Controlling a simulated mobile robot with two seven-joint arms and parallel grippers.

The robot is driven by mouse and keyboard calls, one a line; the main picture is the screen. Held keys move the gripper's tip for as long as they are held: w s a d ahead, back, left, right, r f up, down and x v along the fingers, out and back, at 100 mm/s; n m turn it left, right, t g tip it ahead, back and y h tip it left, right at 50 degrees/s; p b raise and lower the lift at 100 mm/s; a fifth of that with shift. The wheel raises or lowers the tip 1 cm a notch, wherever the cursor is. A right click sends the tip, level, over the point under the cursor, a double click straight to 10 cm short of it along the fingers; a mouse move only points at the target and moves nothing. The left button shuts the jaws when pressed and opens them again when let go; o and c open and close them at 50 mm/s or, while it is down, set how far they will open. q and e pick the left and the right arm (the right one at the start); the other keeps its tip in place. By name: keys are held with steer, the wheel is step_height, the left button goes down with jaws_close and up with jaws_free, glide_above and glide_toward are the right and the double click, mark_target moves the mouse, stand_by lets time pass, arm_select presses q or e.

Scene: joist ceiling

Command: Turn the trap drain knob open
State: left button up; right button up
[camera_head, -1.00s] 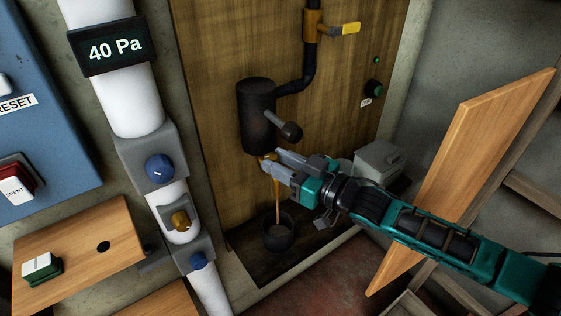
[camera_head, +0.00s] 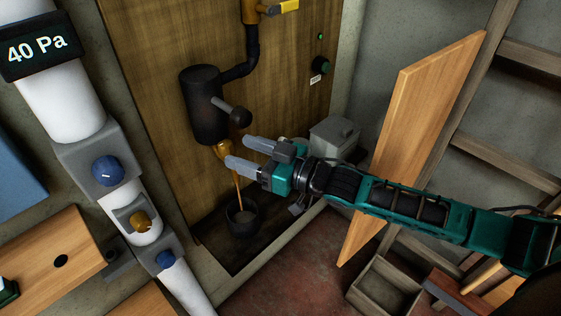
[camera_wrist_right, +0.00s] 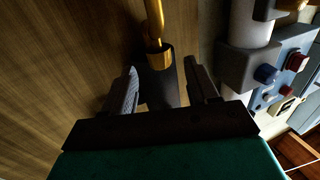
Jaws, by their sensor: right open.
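The trap is a black cylinder (camera_head: 203,106) on the wooden wall panel. A dark round knob (camera_head: 240,117) sticks out from its side on a short stem. A brass outlet (camera_head: 222,150) sits at its bottom, and a thin brown stream (camera_head: 238,188) runs from there into a dark cup (camera_head: 242,218). My right gripper (camera_head: 238,151) is open and empty, its fingers just right of the outlet and below the knob. In the right wrist view, a brass piece (camera_wrist_right: 155,28) and a dark cylinder (camera_wrist_right: 159,75) show beyond and between the spread fingers. My left gripper is not in view.
A white pipe (camera_head: 65,98) with a "40 Pa" display (camera_head: 38,50) and blue knobs stands at left. A yellow-handled valve (camera_head: 283,7) is above the trap. A grey box (camera_head: 334,138) and a leaning wooden board (camera_head: 413,130) stand close to my right arm.

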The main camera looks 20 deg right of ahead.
steer(key=v, duration=1)
stand_by(0.3)
steer(key=s+f+m+g+h, duration=0.1)
steer(key=s+f+h, duration=0.4)
steer(key=f, duration=0.5)
steer(key=s+a+f+m+g+h, duration=0.1)
steer(key=s+f+m+h, duration=0.3)
steer(key=f, duration=0.6)
steer(key=shift+s+a+m+g+h, duration=0.3)
steer(key=shift+s+g+h, duration=0.1)
steer(key=shift+s, duration=0.35)
